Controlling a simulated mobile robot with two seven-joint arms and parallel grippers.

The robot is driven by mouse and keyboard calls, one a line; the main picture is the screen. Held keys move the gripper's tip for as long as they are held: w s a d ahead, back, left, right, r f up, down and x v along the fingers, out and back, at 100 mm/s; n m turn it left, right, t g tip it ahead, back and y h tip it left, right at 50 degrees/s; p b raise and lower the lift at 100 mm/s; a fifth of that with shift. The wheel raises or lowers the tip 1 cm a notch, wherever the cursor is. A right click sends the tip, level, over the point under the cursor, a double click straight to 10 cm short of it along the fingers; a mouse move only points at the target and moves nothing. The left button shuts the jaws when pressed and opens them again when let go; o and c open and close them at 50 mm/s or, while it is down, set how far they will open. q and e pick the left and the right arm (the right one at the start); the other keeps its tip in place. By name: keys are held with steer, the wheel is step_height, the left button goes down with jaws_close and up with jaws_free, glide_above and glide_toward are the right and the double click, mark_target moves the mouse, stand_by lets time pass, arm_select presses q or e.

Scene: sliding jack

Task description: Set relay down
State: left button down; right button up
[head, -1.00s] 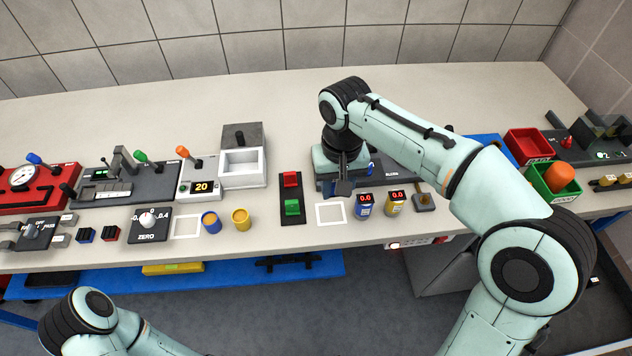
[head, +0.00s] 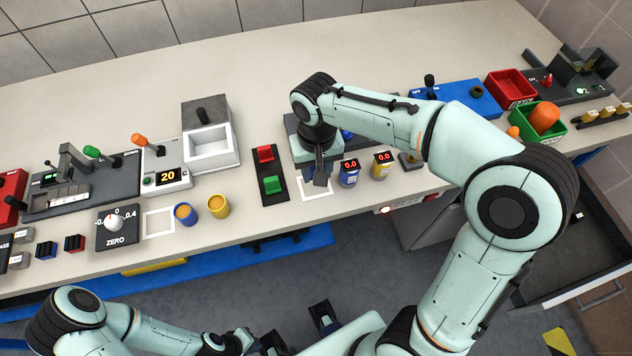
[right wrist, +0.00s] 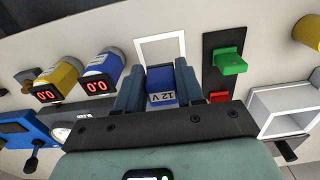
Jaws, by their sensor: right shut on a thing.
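The relay (right wrist: 161,84), a blue block marked "12 V", is between the fingers of my right gripper (right wrist: 158,88) in the right wrist view. The gripper is shut on it. A white square outline (right wrist: 160,40) on the bench shows just beyond the relay. In the head view my right gripper (head: 321,178) points down over that outline (head: 314,194) and covers part of it. The relay is hard to make out there, and I cannot tell whether it touches the bench. My left gripper (head: 297,329) is low in the head view, off the bench, open and empty.
A red and green switch panel (head: 270,178) stands left of the outline. Blue (head: 349,174) and yellow (head: 381,167) cylinders with red 0.0 displays stand close on the right. A grey-white open box (head: 211,143) is farther left. Bare bench lies behind.

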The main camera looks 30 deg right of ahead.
mark_target(316, 190)
steer(key=shift+f+b, duration=0.3)
steer(key=shift+f, duration=2.45)
steer(key=shift+f, duration=0.15)
steer(key=o, duration=1)
steer(key=shift+r, duration=0.3)
step_height(316, 190, up, 12)
steer(key=shift+f+p, duration=0.1)
steer(key=shift+p, duration=0.85)
